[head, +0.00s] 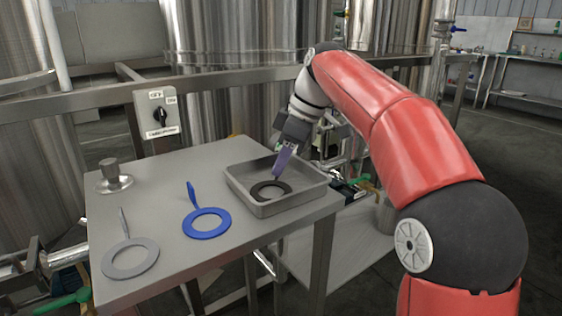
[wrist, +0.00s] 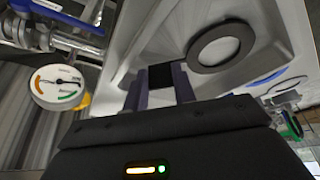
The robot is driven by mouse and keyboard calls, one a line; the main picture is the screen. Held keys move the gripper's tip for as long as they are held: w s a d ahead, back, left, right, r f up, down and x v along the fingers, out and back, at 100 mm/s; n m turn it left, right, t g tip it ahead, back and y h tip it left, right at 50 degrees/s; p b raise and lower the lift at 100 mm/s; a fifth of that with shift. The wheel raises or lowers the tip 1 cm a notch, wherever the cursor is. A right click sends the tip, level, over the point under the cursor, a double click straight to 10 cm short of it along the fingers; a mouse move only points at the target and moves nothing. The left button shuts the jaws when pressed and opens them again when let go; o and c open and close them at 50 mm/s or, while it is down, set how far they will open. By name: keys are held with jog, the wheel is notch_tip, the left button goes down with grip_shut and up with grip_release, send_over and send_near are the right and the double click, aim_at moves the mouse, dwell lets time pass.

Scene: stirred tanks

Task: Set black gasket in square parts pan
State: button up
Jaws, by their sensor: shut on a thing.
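The black gasket (head: 255,191) is a flat ring inside the square parts pan (head: 298,203), a shallow grey metal tray at the right end of the table. My gripper (head: 281,165) reaches down into the pan from above, behind the ring. In the wrist view its fingers (wrist: 160,78) are shut on a black tab, which looks like the gasket's handle. The ring (wrist: 197,65) shows beyond the fingers in that view, over the pale pan. I cannot tell whether the ring touches the pan floor.
A blue ring gasket (head: 206,234) and a grey ring gasket (head: 130,273), each with a raised handle, lie left of the pan. A metal knobbed piece (head: 113,178) stands at the back left. A switch box (head: 158,112) is on the rail behind. Bare table separates these things.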

jog(key=o, duration=0.6)
jog(key=shift+f, duration=0.1)
jog(key=shift+o, duration=0.2)
jog(key=p+v, duration=0.2)
jog(key=v, duration=1)
jog(key=s+d+f+m+t+h, duration=0.1)
jog(key=s+d+f+m, duration=0.2)
jog(key=s+f+m, duration=0.2)
jog(key=s+d+f+m+t+h, duration=0.2)
jog(key=s+f+m, duration=0.3)
jog(key=s+f, duration=0.6)
jog(key=s+d+f+m+t+h, duration=0.1)
jog(key=s+d+f+m, duration=0.3)
jog(key=s+f, duration=0.5)
jog(key=shift+s+d+m+t, duration=0.3)
jog(key=shift+s+m+t, duration=0.1)
jog(key=shift+m, duration=0.5)
